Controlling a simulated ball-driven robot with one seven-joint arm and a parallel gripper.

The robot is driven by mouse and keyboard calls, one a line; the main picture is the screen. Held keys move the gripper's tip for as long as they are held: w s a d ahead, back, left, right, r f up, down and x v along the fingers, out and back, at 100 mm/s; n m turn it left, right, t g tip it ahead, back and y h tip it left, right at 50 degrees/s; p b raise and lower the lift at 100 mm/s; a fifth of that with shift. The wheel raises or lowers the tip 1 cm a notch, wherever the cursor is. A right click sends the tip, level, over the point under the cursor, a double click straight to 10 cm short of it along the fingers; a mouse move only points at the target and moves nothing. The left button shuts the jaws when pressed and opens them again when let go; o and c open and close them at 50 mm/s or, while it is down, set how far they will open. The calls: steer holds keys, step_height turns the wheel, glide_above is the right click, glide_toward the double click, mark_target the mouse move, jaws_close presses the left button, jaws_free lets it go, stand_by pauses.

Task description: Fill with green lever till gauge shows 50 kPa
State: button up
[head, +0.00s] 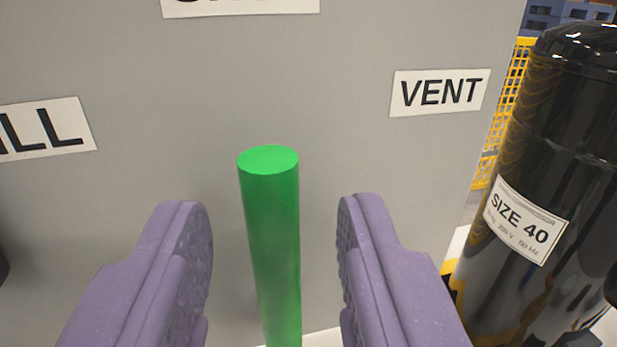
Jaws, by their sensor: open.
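The green lever (272,240) is a round bar standing nearly upright in the head view, its flat top end in the middle of the picture. My gripper (276,225) is open, with one purple finger on each side of the lever. There is a gap between the lever and each finger, and it seems to touch neither. The lower end of the lever runs out of the picture. No gauge shows in this view.
A grey panel (230,80) stands behind the lever. It bears a VENT label (440,92) at right, a partly cut label ending in "ILL" (45,128) at left, and a cut-off label (240,5) on top. A black tank (570,130) marked SIZE 40 stands at right, before yellow mesh (508,100).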

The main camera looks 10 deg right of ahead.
mark_target(261, 229)
steer(key=shift+w+d, duration=0.15)
steer(key=shift+w, duration=0.7)
steer(key=shift+w+d, duration=0.1)
steer(key=shift+w, duration=0.75)
jaws_close()
steer(key=shift+a, duration=0.15)
